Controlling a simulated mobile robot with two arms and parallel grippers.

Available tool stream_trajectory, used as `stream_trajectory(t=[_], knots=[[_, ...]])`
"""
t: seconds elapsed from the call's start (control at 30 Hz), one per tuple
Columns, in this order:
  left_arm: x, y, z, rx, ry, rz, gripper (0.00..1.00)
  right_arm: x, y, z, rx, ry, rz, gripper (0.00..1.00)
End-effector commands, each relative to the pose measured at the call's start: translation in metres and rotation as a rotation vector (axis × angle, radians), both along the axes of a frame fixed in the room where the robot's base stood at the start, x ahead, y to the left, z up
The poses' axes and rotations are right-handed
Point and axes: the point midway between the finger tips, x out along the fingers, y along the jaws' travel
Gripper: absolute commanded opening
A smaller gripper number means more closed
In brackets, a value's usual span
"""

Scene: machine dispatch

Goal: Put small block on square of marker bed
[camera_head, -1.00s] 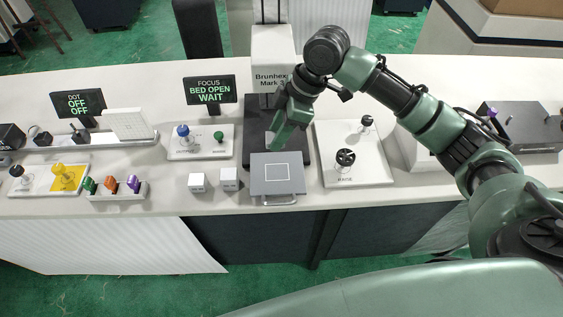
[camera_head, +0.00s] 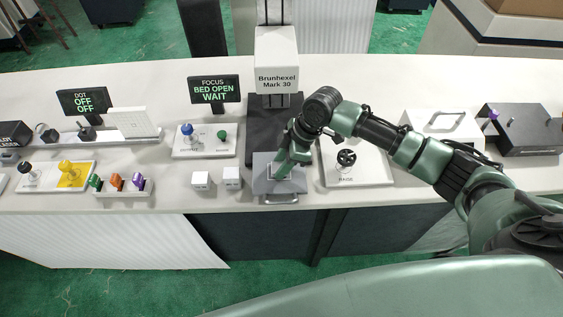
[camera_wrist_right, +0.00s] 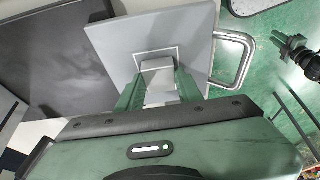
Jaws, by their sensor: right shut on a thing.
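The marker bed (camera_head: 262,188) is a grey square plate with a front handle, below the Brunhexel Mark 30 machine (camera_head: 277,78). In the right wrist view the bed (camera_wrist_right: 135,40) shows a thin white square outline (camera_wrist_right: 140,52). My right gripper (camera_head: 279,171) reaches down over the bed. It is shut on a small pale block (camera_wrist_right: 158,64), held between the fingers in the right wrist view. The block appears over the outlined square, partly covering it; I cannot tell whether it touches the bed.
The RAISE panel (camera_head: 357,168) is close on the right. The sign (camera_head: 214,90) reads BED OPEN WAIT.

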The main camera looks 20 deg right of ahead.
Motion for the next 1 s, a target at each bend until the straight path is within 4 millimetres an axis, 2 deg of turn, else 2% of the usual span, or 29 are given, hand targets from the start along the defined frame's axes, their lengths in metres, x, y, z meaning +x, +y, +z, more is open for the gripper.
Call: stream_trajectory(t=[0.17,0.2,0.27,0.67,0.77,1.0], knots=[[0.0,0.003,-0.001,0.003,0.0,0.002,0.2,0.0,0.0,-0.003,0.001,0.0,0.0,0.0],[0.0,0.003,-0.001,0.003,0.0,0.002,0.2,0.0,0.0,-0.003,0.0,0.0,0.0,0.41],[0.0,0.003,-0.001,0.004,0.0,0.002,0.2,0.0,0.0,-0.003,0.0,0.0,0.0,0.57],[0.0,0.003,0.0,0.003,0.0,0.002,0.2,0.0,-0.001,0.003,0.0,-0.001,0.0,0.57],[-0.001,0.003,-0.003,0.003,0.0,0.002,0.2,-0.001,-0.006,0.013,0.0,-0.003,-0.001,0.57],[-0.001,0.003,-0.011,0.003,0.001,0.001,0.2,-0.006,-0.025,0.06,-0.001,-0.004,-0.001,0.57]])
